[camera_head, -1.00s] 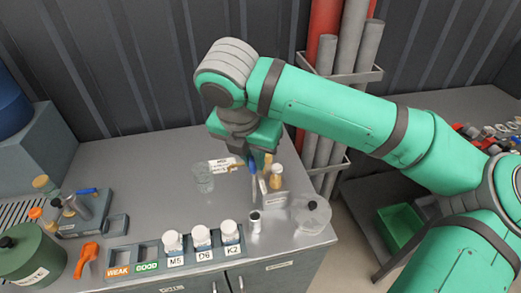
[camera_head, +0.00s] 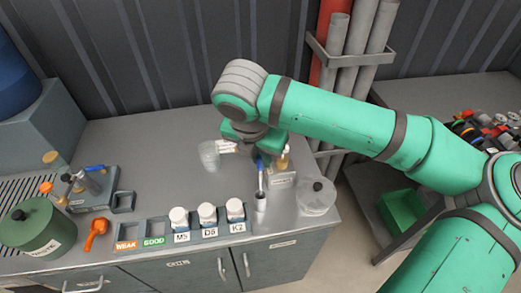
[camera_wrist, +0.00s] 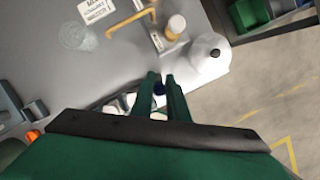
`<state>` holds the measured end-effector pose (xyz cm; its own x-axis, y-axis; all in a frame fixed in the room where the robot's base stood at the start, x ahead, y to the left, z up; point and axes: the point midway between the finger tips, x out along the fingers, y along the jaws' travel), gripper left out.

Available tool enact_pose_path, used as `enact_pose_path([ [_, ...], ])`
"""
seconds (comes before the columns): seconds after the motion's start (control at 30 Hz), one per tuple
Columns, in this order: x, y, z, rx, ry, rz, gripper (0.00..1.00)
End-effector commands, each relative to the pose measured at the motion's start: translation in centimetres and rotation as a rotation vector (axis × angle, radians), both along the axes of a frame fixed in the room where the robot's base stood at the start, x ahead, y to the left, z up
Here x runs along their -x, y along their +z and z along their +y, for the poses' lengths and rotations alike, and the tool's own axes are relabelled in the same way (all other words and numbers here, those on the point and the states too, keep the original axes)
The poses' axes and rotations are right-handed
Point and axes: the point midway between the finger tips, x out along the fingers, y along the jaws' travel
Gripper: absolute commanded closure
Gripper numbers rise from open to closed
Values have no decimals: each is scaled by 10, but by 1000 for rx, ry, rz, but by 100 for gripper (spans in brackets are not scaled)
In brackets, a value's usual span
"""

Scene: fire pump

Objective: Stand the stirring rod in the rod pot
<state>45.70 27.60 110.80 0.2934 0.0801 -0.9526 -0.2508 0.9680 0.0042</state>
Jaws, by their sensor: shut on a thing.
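My gripper (camera_head: 260,158) is shut on the stirring rod (camera_head: 261,180), a thin pale rod with a blue upper end. The rod is close to upright, and its lower end meets the mouth of the rod pot in the head view. I cannot tell whether the tip is inside the pot or just above or in front of it. The rod pot (camera_head: 260,203) is a small light cylinder with a dark mouth, standing on the grey bench. In the wrist view my fingers (camera_wrist: 163,80) close around the blue end (camera_wrist: 159,88); the pot is not clearly visible there.
A clear lidded vessel (camera_head: 316,197) stands right of the pot. A labelled block with a tan-topped piece (camera_head: 282,162) is behind it. White bottles (camera_head: 208,214) stand in a rack to the left. A glass beaker (camera_head: 209,155) is behind left. The bench's front edge is close.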

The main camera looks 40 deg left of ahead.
Motion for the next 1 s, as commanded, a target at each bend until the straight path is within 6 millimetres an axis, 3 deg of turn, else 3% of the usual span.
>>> enact_pose_path([
  [0.6, 1, -41, 2, 0, 4, 0, 100],
  [1.0, 1, -51, 1, -1, 3, -2, 100],
])
